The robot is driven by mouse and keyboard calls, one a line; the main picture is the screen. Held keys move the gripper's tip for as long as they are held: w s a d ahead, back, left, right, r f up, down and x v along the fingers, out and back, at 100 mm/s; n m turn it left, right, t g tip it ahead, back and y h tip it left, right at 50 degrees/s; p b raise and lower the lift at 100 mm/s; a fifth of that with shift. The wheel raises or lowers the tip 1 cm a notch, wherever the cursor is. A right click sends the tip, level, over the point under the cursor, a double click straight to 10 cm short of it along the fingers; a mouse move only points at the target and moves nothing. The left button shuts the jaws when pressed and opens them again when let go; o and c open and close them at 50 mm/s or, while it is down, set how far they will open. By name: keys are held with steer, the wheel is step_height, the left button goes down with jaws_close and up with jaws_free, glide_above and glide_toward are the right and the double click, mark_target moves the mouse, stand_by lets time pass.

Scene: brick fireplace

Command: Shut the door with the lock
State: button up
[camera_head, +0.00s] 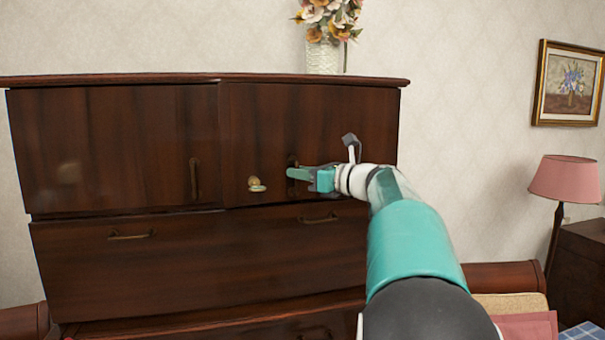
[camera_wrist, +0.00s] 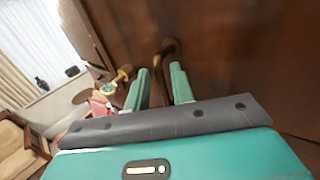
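The door with the lock (camera_head: 325,120) is the right upper door of a dark wooden cabinet. It looks near flush with the left door (camera_head: 110,140); I cannot tell whether a small gap remains. The brass lock (camera_head: 254,182) sticks out from this door and also shows in the wrist view (camera_wrist: 122,75). The door's dark curved handle (camera_head: 292,162) is right of the lock, partly hidden by my gripper (camera_head: 289,173). In the wrist view, my gripper (camera_wrist: 160,72) has its teal fingers apart, with the handle (camera_wrist: 170,48) at the gap between the fingertips. Contact is unclear.
Drawers (camera_head: 200,255) lie below the doors. A flower vase (camera_head: 323,54) stands on the cabinet top. A pink lamp (camera_head: 566,180) stands at the far right. The wrist view shows a chair (camera_wrist: 20,145) in the room at left.

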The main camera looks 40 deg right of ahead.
jaws_close()
steer(key=w, duration=0.3)
steer(key=shift+w+d, duration=0.2)
steer(key=shift+d, duration=0.15)
